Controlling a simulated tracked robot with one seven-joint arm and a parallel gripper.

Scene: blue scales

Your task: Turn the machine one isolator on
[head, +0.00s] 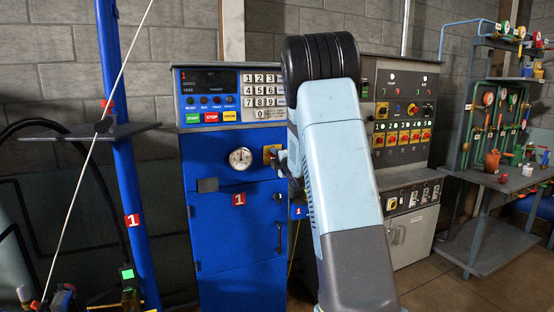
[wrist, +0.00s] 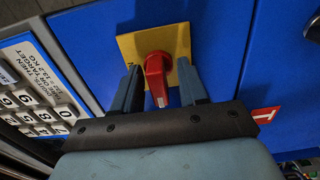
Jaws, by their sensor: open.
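The blue machine one (head: 225,240) stands left of centre in the head view, with a red number 1 label (head: 239,199) on its front. Its isolator is a red rotary knob (wrist: 157,80) on a square yellow plate (wrist: 132,48), seen close up in the wrist view. The yellow plate also shows in the head view (head: 267,152), partly hidden by my gripper. My gripper (wrist: 160,65) is open, with one finger on each side of the red knob. Small gaps seem to show beside the knob; contact cannot be told.
A keypad (head: 262,95), green, red and yellow buttons (head: 211,117) and a dial gauge (head: 240,158) are near the isolator. A grey panel (head: 405,110) with several yellow-and-red switches stands to the right. A cluttered bench (head: 500,180) is at far right; a blue post (head: 115,150) is at left.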

